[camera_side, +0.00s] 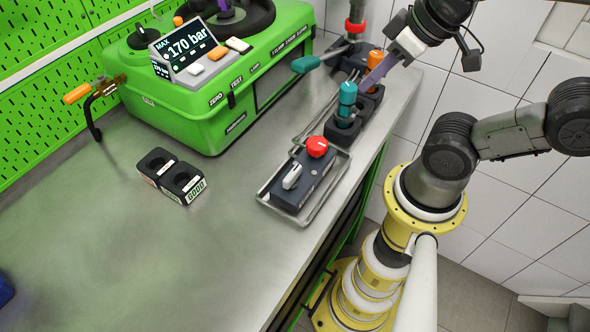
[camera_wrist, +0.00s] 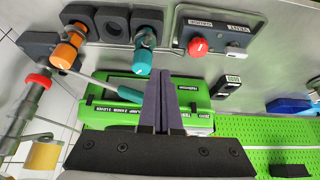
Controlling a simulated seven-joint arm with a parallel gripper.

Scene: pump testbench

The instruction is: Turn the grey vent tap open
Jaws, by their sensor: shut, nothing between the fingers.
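The grey vent tap (camera_side: 292,176) is a small light lever on a dark block (camera_side: 305,188) in a shallow metal tray. In the wrist view the vent tap (camera_wrist: 236,47) shows near the VENT label, at upper right. A red knob (camera_side: 317,147) sits beside it on the same block; the red knob (camera_wrist: 197,46) also shows in the wrist view. My gripper (camera_side: 366,87) is in the air behind and right of the block, near the teal and orange items, apart from the tap. In the wrist view its fingers (camera_wrist: 161,78) are together and empty.
A teal-topped item (camera_side: 347,98) and an orange-topped item (camera_side: 375,59) stand in dark holders close to my fingers. A teal-handled lever (camera_side: 306,64) projects nearby. The green test bench (camera_side: 190,108) reads 170 bar.

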